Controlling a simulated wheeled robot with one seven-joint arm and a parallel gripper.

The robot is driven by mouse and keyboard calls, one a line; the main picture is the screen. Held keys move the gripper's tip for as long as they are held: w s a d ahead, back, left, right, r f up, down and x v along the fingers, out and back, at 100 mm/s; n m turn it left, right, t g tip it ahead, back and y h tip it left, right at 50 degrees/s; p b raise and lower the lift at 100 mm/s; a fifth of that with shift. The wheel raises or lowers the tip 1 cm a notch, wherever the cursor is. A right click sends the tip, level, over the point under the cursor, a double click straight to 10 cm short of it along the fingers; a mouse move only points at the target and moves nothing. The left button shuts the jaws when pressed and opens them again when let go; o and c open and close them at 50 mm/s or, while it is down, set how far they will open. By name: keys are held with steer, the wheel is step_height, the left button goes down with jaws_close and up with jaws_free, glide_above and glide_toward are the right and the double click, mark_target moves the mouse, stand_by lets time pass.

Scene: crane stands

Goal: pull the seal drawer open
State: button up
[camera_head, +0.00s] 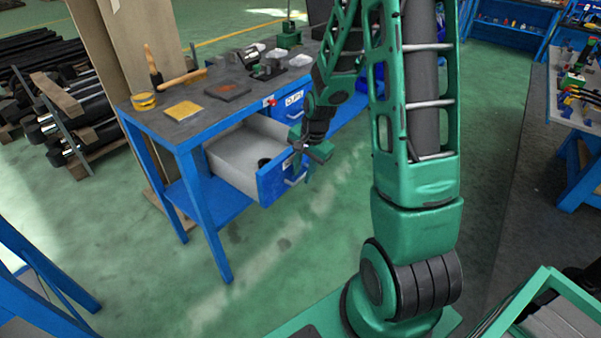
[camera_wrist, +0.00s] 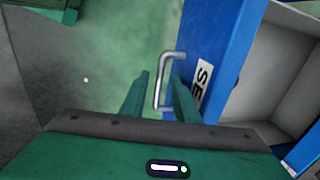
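The seal drawer (camera_head: 228,160) stands pulled out of the blue workbench, its pale inside showing. Its blue front (camera_wrist: 215,50) bears a white label (camera_wrist: 202,79), partly hidden, with "SE" readable in the wrist view. Its metal bar handle (camera_wrist: 161,85) lies between the two fingers of my gripper (camera_wrist: 160,92). The fingers are apart, with gaps beside the bar, so my gripper is open around the handle. In the head view my gripper (camera_head: 309,166) is at the drawer front, beside the handle (camera_head: 297,176).
A dark round thing (camera_head: 264,162) lies in the drawer. Another labelled drawer (camera_head: 290,108) sits higher in the workbench (camera_head: 185,128) and looks shut. Tools and boxes lie on the bench top. Green floor (camera_head: 290,240) in front is clear.

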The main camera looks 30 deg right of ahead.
step_height(320, 180, up, 10)
steer(key=s, duration=0.1)
steer(key=shift+s+d+r, duration=0.25)
steer(key=shift+s+d, duration=0.1)
steer(key=shift+s, duration=0.05)
stand_by(0.6)
steer(key=s+r+n+g, duration=0.1)
steer(key=s+r+n, duration=0.2)
steer(key=s, duration=1)
steer(key=s+r+n+g, duration=0.1)
steer(key=s+r+n, duration=0.3)
steer(key=s, duration=0.9)
steer(key=shift+s+d+r+n+h, duration=0.3)
steer(key=shift+s+d+r, duration=0.1)
steer(key=shift+r, duration=0.5)
steer(key=shift+w+f, duration=0.25)
steer(key=shift+w, duration=0.4)
